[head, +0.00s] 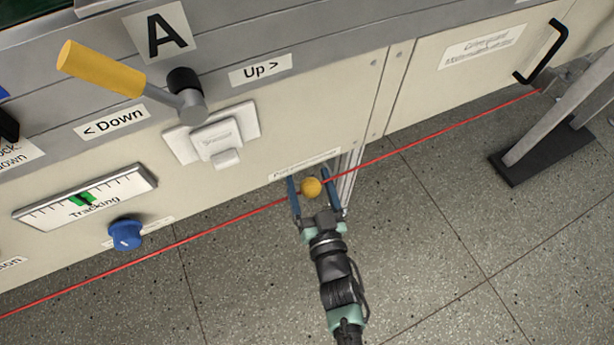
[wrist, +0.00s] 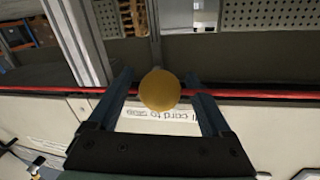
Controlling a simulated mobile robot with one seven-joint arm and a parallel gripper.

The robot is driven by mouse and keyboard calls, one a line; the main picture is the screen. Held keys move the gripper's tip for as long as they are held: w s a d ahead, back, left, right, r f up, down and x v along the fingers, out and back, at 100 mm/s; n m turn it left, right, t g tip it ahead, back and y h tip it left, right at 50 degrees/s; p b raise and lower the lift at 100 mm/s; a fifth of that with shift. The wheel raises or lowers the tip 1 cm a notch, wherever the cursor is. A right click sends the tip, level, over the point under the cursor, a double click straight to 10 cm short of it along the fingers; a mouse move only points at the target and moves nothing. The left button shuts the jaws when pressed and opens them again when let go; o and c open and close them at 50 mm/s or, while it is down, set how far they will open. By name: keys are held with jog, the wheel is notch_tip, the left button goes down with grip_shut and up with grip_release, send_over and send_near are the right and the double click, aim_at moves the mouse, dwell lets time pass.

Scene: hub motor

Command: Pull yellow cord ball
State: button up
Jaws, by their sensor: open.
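The yellow ball (head: 311,188) sits on a thin red cord (head: 237,219) that runs along the front of the pale machine panel. My gripper (head: 312,186) is open, with one blue finger on each side of the ball. In the wrist view the ball (wrist: 160,90) lies between the two fingers near their tips. Dark gaps show between the ball and both fingers there, and I cannot tell whether either touches it. The red cord (wrist: 235,94) passes behind or beside the fingers. A label (wrist: 160,114) shows partly behind the ball.
A yellow lever (head: 100,68), a blue Tracking knob (head: 125,235) and a white switch (head: 212,137) are on the panel at left. A black door handle (head: 541,52) and a grey post on a dark foot (head: 541,156) are at right. The speckled floor (head: 430,260) is open.

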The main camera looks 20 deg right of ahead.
jog(key=shift+w+d, duration=0.15)
jog(key=shift+w, duration=0.75)
jog(key=shift+c, duration=0.3)
grip_shut()
